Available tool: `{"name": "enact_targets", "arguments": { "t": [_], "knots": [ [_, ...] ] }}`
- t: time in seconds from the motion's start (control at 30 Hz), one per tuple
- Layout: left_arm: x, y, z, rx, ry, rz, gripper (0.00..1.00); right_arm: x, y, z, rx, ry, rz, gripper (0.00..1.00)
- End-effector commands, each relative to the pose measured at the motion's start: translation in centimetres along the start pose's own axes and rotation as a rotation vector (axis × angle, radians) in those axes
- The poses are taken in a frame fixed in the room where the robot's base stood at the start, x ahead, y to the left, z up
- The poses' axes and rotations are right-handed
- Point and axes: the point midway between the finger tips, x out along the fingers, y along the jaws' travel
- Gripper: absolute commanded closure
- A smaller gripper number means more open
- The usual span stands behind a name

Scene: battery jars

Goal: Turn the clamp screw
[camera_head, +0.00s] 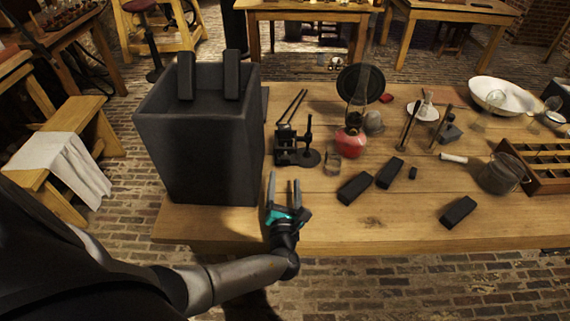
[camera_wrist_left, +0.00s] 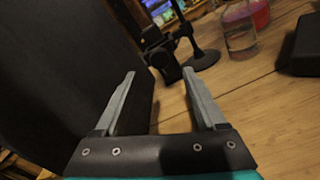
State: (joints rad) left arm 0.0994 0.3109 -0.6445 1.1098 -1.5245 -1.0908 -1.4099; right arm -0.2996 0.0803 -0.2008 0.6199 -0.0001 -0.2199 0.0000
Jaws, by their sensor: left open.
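A small black metal clamp-like device (camera_head: 285,149) stands on the wooden table (camera_head: 340,232), just right of a large dark box. Two thin rods slant up from it. Beside it is a small black stand (camera_head: 308,135) on a round base. I cannot tell which part is the clamp screw. My left gripper (camera_head: 283,183) is open and empty over the near edge of the table, in front of the device and apart from it.
The tall dark box (camera_head: 200,155) stands close at the left of the gripper. A glass jar (camera_head: 332,163), a red oil lamp (camera_head: 349,142) and black blocks (camera_head: 355,188) stand to the right.

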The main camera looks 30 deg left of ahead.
Motion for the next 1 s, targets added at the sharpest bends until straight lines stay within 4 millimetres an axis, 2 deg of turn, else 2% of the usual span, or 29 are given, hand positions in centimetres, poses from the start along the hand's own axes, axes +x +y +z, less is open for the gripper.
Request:
{"name": "enact_targets", "arguments": {
  "t": [0.03, 0.2, 0.4, 1.0],
  "knots": [
    [-1.4, 0.0, 0.1, 0.000, 0.002, -0.003, 0.27, -0.4, 0.0, 0.0, 0.000, 0.000, 0.000, 0.50],
    [-4.7, 0.0, 0.0, -0.001, 0.002, -0.001, 0.27, -0.8, 0.0, -0.1, 0.001, 0.000, 0.000, 0.50],
    [-6.9, 0.0, 0.0, 0.000, 0.001, 0.000, 0.27, -0.9, 0.0, -0.1, 0.001, 0.000, 0.000, 0.50],
    [-7.2, 0.0, 0.0, -0.001, 0.000, 0.001, 0.27, -0.9, 0.0, 0.0, 0.002, -0.001, 0.000, 0.50]
  ]
}}
